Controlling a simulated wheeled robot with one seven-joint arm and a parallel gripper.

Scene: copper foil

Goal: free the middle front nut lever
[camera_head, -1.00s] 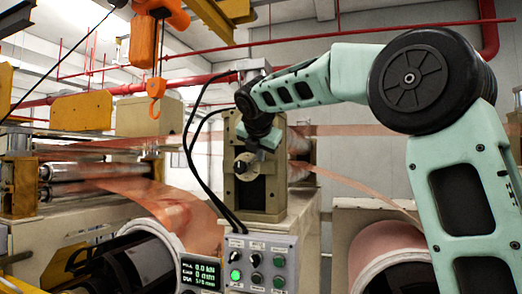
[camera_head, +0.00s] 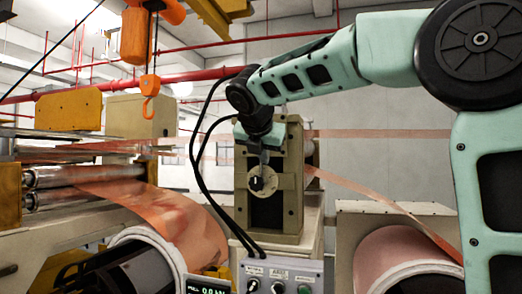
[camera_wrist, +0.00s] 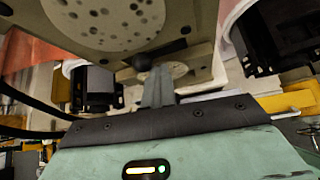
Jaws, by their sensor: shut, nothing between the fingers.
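In the head view, a beige machine block (camera_head: 290,215) carries a round pale disc with a short dark lever (camera_head: 257,183) at its middle; I take this for the middle front nut lever. My gripper (camera_head: 264,158) points down at the top of this disc, just above the lever. In the wrist view, the gripper's grey fingers (camera_wrist: 157,90) are shut together with nothing between them. Whether the fingers touch the knob or lever, I cannot tell.
A control panel (camera_head: 285,278) stands below the block. Black cables (camera_head: 193,150) hang close on its left. Copper foil (camera_head: 165,215) runs over rollers at left, and a copper roll (camera_head: 395,255) sits at right. An orange hook (camera_head: 150,88) hangs at upper left.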

